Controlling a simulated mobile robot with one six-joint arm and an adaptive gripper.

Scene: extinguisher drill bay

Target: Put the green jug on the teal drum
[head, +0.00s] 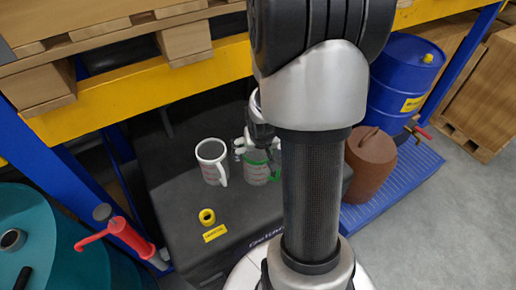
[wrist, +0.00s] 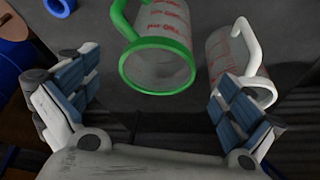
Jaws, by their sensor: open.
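The green jug (head: 257,170), a clear measuring jug with a green rim and handle, stands on a dark box top, partly hidden behind my arm. In the wrist view the green jug (wrist: 160,62) shows its open mouth, ahead of and between my fingers. My gripper (head: 248,148) is open and empty, close to the jug's far side in the head view. In the wrist view my gripper (wrist: 150,80) has its two fingers spread wide, with no clear contact on the jug. The teal drum (head: 55,225) stands at lower left, partly cut off.
A similar jug with a white rim (head: 212,160) stands close beside the green one; it also shows in the wrist view (wrist: 238,60). A yellow ring (head: 207,216) lies on the dark box (head: 180,215). A yellow shelf beam (head: 160,80) crosses behind.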

